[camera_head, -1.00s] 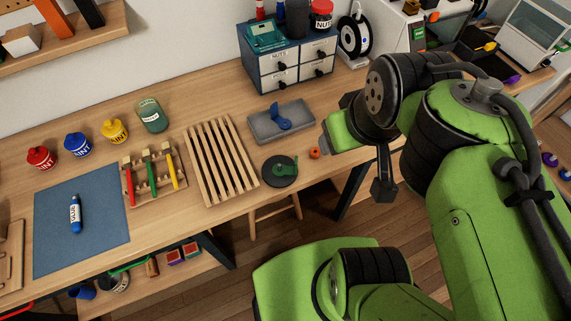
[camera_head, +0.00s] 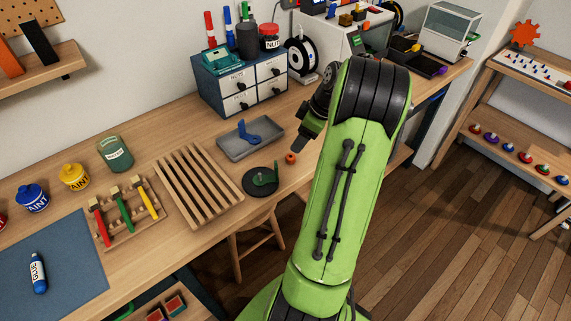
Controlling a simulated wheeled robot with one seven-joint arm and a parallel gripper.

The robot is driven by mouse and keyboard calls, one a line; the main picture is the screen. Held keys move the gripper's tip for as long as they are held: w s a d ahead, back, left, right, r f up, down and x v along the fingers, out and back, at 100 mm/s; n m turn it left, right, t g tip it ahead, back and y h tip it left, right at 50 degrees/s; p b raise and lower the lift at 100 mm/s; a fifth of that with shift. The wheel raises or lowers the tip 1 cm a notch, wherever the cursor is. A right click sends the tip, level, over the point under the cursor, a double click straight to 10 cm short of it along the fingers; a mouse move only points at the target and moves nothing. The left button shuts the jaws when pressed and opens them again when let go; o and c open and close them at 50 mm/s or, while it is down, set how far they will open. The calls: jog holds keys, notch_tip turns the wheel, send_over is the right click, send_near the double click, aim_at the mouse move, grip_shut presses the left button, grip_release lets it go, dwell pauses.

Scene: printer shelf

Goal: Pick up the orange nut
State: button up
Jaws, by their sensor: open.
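The orange nut (camera_head: 291,158) is a small orange piece lying on the wooden workbench near its front edge. It sits just right of a round black plate (camera_head: 262,181) with a green part on it. My gripper (camera_head: 300,148) hangs above and close to the nut, slightly to its right. It is open, though its fingers look small and dark here. I cannot tell the exact height gap between fingers and nut. My green arm reaches up from the bottom and hides the bench to the right.
A grey tray (camera_head: 228,153) with a blue part lies left of the gripper. A slatted wooden rack (camera_head: 196,190) lies further left. The bench front edge is close to the nut.

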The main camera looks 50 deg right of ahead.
aim_at(288, 158)
jog(key=b+x, duration=0.1)
jog(key=x, duration=0.3)
jog(key=b+x, duration=0.1)
jog(key=x, duration=0.3)
jog(key=shift+d+f, duration=0.2)
jog(key=shift+f, duration=0.25)
jog(key=shift+r, duration=0.15)
